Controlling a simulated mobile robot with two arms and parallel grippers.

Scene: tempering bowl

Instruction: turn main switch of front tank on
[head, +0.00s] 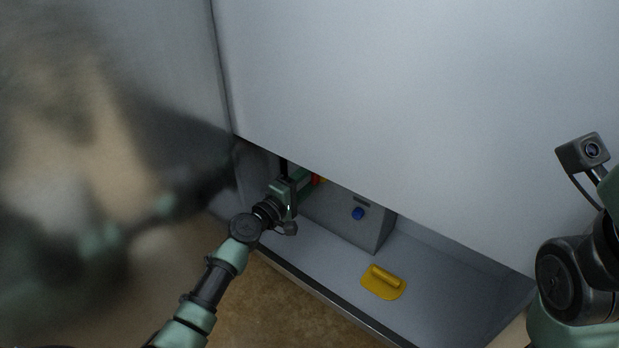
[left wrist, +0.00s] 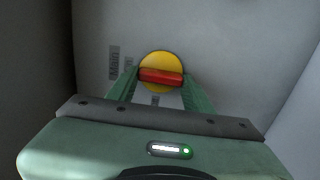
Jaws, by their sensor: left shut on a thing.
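The main switch is a red bar handle (left wrist: 161,77) on a round yellow plate (left wrist: 160,58), set on the grey front of the tank's control box (head: 377,234). In the left wrist view the red handle lies about level, tilted slightly. My left gripper (left wrist: 160,84) has its green fingers on either side of the handle and is shut on it. My right gripper is out of the head view; part of my right arm shows at the right edge.
A blue knob (head: 358,213) sits on the box front, right of the switch. A yellow scraper-like tool (head: 384,281) lies on the grey ledge (head: 440,290). A large pale panel (head: 420,110) overhangs the recess. A shiny wall stands at the left.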

